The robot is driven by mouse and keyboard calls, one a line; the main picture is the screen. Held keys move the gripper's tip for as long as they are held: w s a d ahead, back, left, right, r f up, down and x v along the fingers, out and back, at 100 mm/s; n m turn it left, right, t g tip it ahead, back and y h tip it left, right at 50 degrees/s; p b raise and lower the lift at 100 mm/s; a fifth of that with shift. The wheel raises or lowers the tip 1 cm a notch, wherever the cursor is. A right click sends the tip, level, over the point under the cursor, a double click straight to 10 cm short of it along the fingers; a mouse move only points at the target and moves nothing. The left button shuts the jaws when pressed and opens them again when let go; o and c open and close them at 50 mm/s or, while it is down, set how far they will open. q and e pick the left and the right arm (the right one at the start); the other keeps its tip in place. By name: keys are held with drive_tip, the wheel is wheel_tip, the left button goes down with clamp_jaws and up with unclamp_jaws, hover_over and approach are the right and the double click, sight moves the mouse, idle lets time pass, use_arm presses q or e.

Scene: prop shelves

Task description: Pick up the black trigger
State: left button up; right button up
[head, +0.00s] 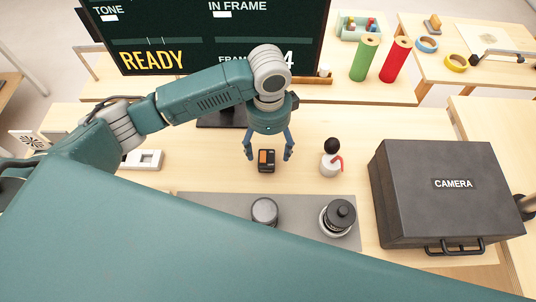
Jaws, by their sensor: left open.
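A small black block with an orange face (266,160), which looks like the black trigger, stands on the light wood table in the head view. My left gripper (268,154) points down over it with its two fingers spread, one on each side of the block. The fingers look apart from it, and nothing is held. I cannot tell exactly how high the fingertips are above the table. My right gripper is not in view.
A white bottle with black top and red lever (331,160) stands close right of the gripper. A grey mat (205,206) with two lens-like items lies in front. A black camera case (440,190) fills the right. A monitor (150,50) stands behind.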

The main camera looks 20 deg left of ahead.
sight(268, 158)
use_arm(q)
drive_tip(key=shift+s+f, duration=0.1)
drive_tip(key=shift+f, duration=0.7)
wheel_tip(268, 158, down, 4)
drive_tip(key=shift+a+f+p, duration=0.1)
drive_tip(key=shift+f+p, duration=0.1)
drive_tip(key=shift+p, duration=0.65)
drive_tip(key=shift+f, duration=0.5)
drive_tip(key=c, duration=1.4)
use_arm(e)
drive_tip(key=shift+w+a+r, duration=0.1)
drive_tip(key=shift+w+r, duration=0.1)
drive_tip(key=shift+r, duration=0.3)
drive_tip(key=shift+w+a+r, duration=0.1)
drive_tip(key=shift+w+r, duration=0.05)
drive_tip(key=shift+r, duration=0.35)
